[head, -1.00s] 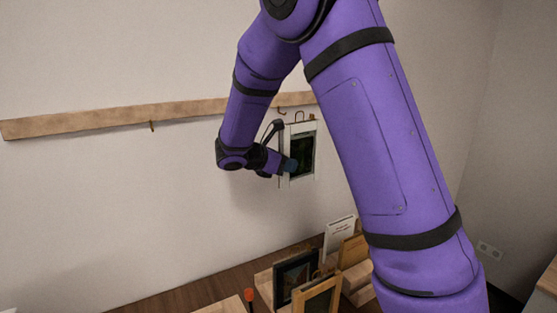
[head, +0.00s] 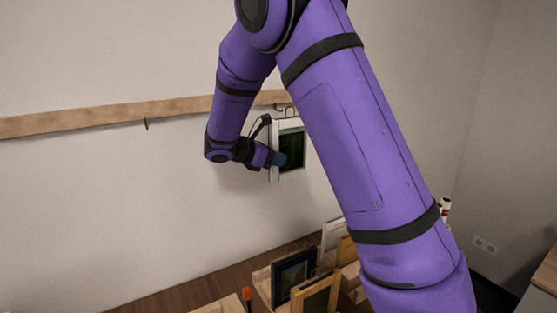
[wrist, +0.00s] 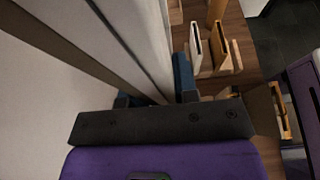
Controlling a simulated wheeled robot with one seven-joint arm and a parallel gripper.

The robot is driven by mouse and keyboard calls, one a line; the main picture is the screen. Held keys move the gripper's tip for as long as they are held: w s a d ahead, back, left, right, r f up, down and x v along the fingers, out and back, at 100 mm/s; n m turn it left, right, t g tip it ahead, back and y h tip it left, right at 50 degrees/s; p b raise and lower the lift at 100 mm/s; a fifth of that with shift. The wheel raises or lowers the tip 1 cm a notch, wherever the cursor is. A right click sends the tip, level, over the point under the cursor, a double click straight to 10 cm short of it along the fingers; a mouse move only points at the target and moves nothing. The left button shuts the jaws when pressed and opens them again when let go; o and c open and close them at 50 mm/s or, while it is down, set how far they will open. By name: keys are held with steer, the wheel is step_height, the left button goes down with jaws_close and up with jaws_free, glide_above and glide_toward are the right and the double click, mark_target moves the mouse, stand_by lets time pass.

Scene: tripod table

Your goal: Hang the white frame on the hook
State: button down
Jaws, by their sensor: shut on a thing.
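The white frame (head: 301,145), with a dark picture inside, is upright close to the wall, just below the wooden rail (head: 80,118). My gripper (head: 277,158) is shut on its left side in the head view. In the wrist view the frame (wrist: 152,35) runs up and away from between the fingers of my gripper (wrist: 158,97). A hook (head: 146,125) hangs from the rail left of my arm. Another hook (head: 281,107) shows near the frame's top. I cannot tell whether the frame touches it.
Below stand a black frame (head: 292,274), a wooden frame (head: 318,294) and a white one (head: 336,231) in a wooden rack. An orange-topped item (head: 247,294) stands to their left. The wall left of my arm is clear below the rail.

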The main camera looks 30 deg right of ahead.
steer(key=shift+w+f, duration=0.2)
steer(key=shift+w, duration=0.7)
steer(key=shift+w+f, duration=0.2)
steer(key=shift+w, duration=0.75)
steer(key=shift+w+f, duration=0.2)
steer(key=shift+w, duration=0.7)
steer(key=c, duration=0.8)
jaws_free()
